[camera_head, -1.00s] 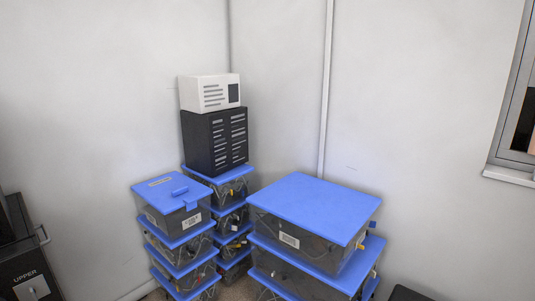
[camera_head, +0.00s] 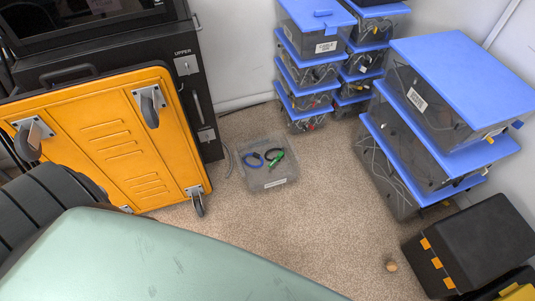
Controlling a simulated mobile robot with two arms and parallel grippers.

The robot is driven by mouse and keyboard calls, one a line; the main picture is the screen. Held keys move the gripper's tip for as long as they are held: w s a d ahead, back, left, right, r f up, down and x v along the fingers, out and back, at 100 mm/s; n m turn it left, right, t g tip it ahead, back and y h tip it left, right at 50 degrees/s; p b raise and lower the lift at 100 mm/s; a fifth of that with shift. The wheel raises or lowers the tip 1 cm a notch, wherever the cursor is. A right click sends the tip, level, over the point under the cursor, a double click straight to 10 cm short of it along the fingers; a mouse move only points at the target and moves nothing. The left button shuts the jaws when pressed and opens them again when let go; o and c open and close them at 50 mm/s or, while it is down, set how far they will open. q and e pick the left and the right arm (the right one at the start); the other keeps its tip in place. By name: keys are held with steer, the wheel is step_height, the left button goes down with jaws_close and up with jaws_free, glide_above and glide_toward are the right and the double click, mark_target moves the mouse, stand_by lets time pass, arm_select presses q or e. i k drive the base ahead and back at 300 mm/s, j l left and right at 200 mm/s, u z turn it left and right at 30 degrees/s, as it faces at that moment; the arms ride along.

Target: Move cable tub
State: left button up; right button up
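An open, clear grey cable tub (camera_head: 267,186) stands on the carpet near the middle of the head view. It has no lid and holds a blue cable (camera_head: 252,161), a black cable (camera_head: 270,153) and a green item (camera_head: 276,159). A white label is on its front wall. More tubs with blue lids are stacked at the back, the top one (camera_head: 318,44) labelled on its front. Another stack of larger blue-lidded tubs (camera_head: 462,80) stands at the right. Neither of my grippers is in view.
An orange wheeled cart (camera_head: 110,150) leans on its side at the left, before a black cabinet (camera_head: 190,90). A pale green surface (camera_head: 170,260) fills the lower left. A black case (camera_head: 470,245) stands lower right. Carpet (camera_head: 310,220) in the middle is clear.

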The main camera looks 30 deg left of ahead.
mark_target(267, 162)
steer(key=u, duration=0.95)
